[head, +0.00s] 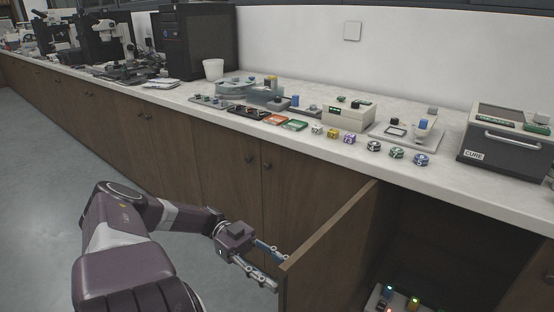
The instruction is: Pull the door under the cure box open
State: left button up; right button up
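The wooden door (325,255) under the cure box stands swung well out from the cabinet front, with the dark compartment (430,245) open to its right. The cure box (505,145), dark grey with a handle and a "CURE" label, sits on the counter above. My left gripper (279,272) is at the door's free outer edge. Its two fingers are spread apart and nothing shows held between them. The tips are close against the door edge; I cannot tell whether they touch. My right gripper is not in view.
A light tray (377,299) with small coloured knobs or lamps is partly visible inside the compartment. Closed cabinet doors (230,165) run to the left. The grey floor (40,200) at left is clear.

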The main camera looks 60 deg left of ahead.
pick_arm(q)
jog(key=v, duration=0.7)
jog(key=shift+a, duration=0.25)
jog(key=shift+s, duration=0.1)
dwell(0.6)
